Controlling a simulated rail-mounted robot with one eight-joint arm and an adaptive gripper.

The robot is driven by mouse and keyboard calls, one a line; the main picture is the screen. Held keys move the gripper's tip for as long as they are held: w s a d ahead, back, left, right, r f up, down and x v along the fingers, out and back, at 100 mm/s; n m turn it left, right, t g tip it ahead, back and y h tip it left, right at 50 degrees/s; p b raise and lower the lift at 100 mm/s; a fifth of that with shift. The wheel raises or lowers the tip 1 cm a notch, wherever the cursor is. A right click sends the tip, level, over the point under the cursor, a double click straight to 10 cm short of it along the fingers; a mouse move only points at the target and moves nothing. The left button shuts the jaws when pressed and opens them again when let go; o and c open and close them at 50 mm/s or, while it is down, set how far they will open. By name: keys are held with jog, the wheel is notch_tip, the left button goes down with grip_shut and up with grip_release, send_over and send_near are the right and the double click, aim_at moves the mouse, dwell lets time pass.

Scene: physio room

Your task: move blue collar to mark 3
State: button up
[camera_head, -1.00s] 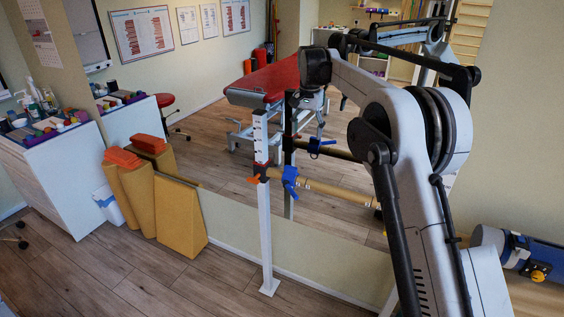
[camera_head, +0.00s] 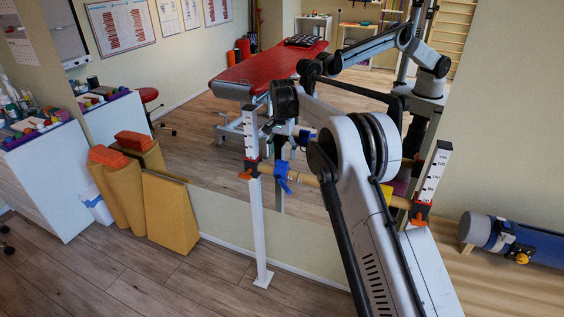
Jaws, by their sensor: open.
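The blue collar (camera_head: 281,174) sits around a pale wooden bar (camera_head: 302,179), close to the left white post (camera_head: 256,225). Its small lever sticks out below the bar. The bar runs right behind my arm to the right post (camera_head: 432,176). Orange-and-black holders (camera_head: 251,170) carry it at the posts. My arm stands in front of the bar's middle and right part and hides much of it. No numbered mark on the bar is legible. My gripper's fingers cannot be made out; the arm's dark far joint shows above the bar, right of the left post.
A large mirror behind the bar reflects my arm, the bar and a red treatment table (camera_head: 262,76). Yellow foam wedges (camera_head: 170,212) lean at the left beside a white cabinet (camera_head: 48,180). A blue roll (camera_head: 535,245) lies at the right.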

aim_at(282, 162)
jog(key=shift+f, duration=2.4)
